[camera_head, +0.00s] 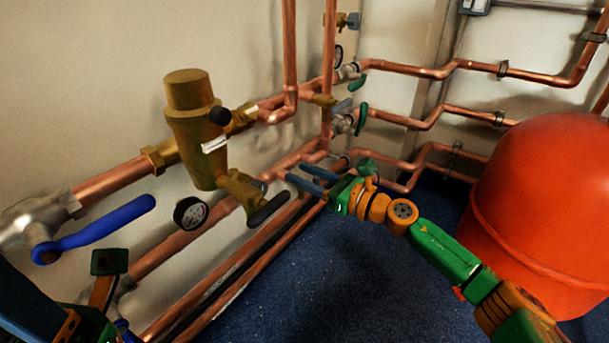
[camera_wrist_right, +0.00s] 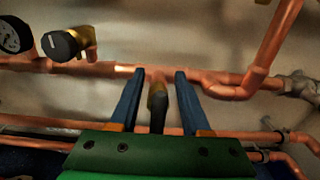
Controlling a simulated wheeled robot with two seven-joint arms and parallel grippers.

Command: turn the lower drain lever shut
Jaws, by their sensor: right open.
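My right gripper (camera_head: 298,174) is open by the lower pipes in the head view, its blue fingers pointing left toward the wall. In the right wrist view its two fingers (camera_wrist_right: 160,72) stand apart. A dark lever with a brass-coloured part (camera_wrist_right: 157,103) shows between them, with a gap on each side; it appears to be the drain lever. In the head view I cannot make this lever out behind the fingers. Part of my left arm and gripper (camera_head: 108,262) shows at the lower left; its fingers are not clear.
A brass valve body (camera_head: 195,130) with a gauge (camera_head: 190,213) and a dark handle (camera_head: 268,210) stands left of the right gripper. A blue lever (camera_head: 95,230) is at far left. Copper pipes line the wall. A red tank (camera_head: 550,200) stands right. Blue floor (camera_head: 330,275) is clear.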

